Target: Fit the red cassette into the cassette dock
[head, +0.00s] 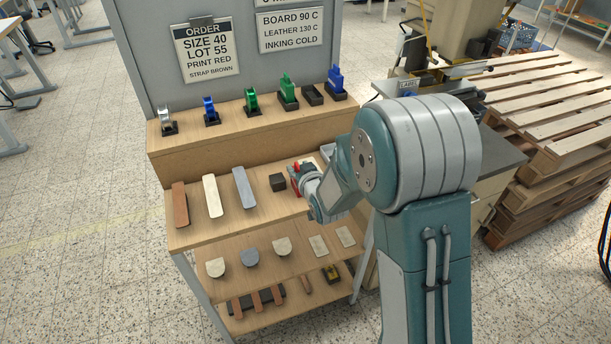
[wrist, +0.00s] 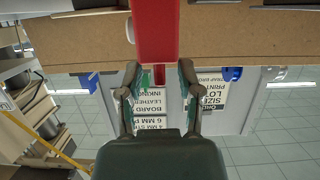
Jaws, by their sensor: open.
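The red cassette (head: 296,181) shows in the head view as a small red shape at the right end of the middle shelf, partly hidden by my gripper (head: 312,188). In the wrist view the red cassette (wrist: 155,30) is a tall red block at top centre. The fingertips of my gripper (wrist: 159,70) are apart, one on either side of its lower end; I cannot tell whether they touch it. An empty black holder (head: 312,94), which looks like the cassette dock, stands on the top shelf between a green cassette (head: 287,88) and a blue one (head: 336,82).
Tape rolls (head: 209,110) in black stands line the top shelf's left. Brown, cream and grey strips (head: 212,195) and a dark block (head: 277,182) lie on the middle shelf. The sign panel (head: 230,45) rises behind. Pallets (head: 550,110) are stacked at right.

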